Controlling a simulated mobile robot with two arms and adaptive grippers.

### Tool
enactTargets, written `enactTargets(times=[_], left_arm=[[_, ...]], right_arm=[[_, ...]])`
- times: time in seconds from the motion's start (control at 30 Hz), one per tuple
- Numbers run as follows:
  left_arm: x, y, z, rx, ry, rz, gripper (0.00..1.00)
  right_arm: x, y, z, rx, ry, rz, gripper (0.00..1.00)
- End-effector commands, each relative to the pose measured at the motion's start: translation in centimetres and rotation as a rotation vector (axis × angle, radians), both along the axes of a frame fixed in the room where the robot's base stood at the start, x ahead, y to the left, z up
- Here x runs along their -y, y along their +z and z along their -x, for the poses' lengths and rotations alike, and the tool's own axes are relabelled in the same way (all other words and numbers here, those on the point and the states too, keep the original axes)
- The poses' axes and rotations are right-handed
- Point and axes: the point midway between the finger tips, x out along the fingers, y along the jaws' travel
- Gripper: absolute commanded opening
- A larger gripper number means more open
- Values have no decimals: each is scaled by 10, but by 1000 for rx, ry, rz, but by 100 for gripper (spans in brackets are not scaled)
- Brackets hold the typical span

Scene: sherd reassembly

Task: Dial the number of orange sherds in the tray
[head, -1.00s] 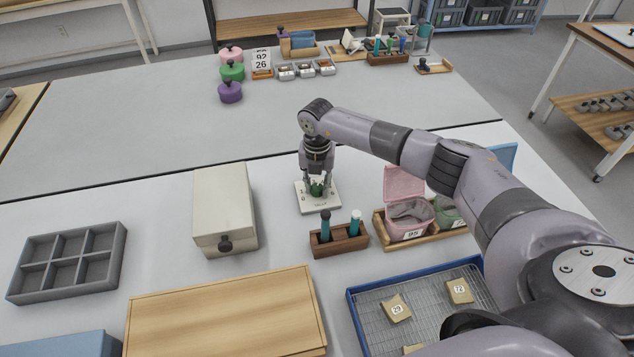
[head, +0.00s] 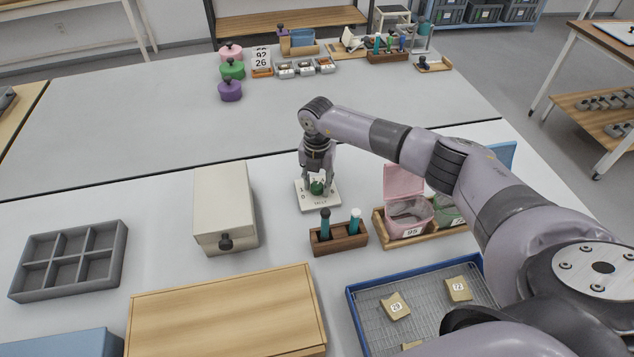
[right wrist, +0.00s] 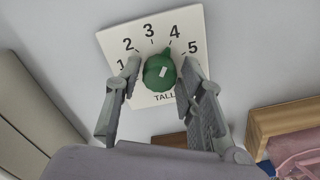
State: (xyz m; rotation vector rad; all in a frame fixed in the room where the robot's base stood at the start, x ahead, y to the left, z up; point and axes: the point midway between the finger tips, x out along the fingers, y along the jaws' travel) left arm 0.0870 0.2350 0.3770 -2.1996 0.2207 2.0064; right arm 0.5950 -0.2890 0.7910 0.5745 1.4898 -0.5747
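The tally dial is a white plate (right wrist: 115,45) with numbers 1 to 5 and a round green knob (right wrist: 159,73). The knob's small nub points toward the 4. The dial plate (head: 304,202) also shows in the head view, behind the wooden tube holder. My right gripper (right wrist: 160,68) is over the dial, with one finger on each side of the knob and narrow gaps showing. A blue-rimmed tray (head: 362,317) at the front right holds tan sherds labelled 29 (head: 396,306) and 72 (head: 458,289). Another sherd is partly hidden by my arm. My left gripper is out of view.
A wooden holder with two tubes (head: 338,238) stands in front of the dial. A pink bin (head: 406,222) sits to its right. A cream box (head: 222,205), a wooden board (head: 225,310) and a grey compartment tray (head: 117,250) lie to the left.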

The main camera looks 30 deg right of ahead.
Motion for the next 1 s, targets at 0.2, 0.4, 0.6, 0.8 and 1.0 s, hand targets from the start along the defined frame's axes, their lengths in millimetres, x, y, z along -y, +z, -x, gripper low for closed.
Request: enactTargets(times=[0.2,0.4,0.6,0.8,1.0], left_arm=[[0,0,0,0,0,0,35],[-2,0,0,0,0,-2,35],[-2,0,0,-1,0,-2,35],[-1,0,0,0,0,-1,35],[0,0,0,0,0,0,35]], right_arm=[[-1,-1,1,-2,1,-1,49],[-1,-1,1,-3,2,-1,49],[-1,16,0,1,2,-4,49],[0,58,-1,3,1,-2,49],[0,96,0,1,1,-1,49]])
